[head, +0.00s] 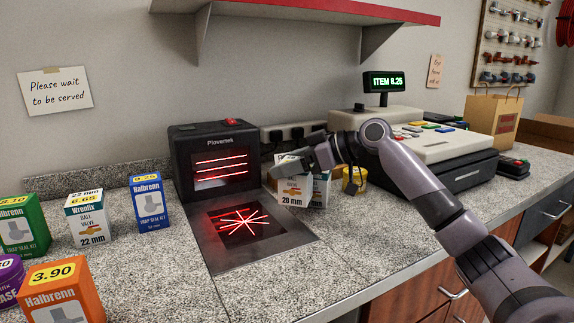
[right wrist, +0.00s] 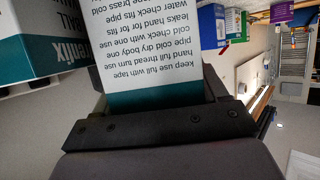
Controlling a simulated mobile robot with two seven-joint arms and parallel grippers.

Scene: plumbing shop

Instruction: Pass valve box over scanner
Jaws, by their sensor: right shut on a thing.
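A black scanner (head: 215,160) stands on the counter with red lines in its upright window. Its flat plate (head: 208,248) lies in front, with a red star pattern on its glass. My right gripper (head: 302,172) is shut on a white valve box marked 28 mm (head: 292,196), right of the scanner plate. In the right wrist view the held box (right wrist: 150,50) shows printed text and a teal band between the fingers. Another white and teal box (head: 321,190) is just behind it; it also shows in the wrist view (right wrist: 35,45). My left gripper is not in view.
A 22 mm valve box (head: 90,222), a blue box (head: 150,205), a green box (head: 22,228) and an orange box (head: 62,295) stand left. A yellow item (head: 354,181) and the till (head: 440,150), with a lit green display (head: 385,82), are right.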

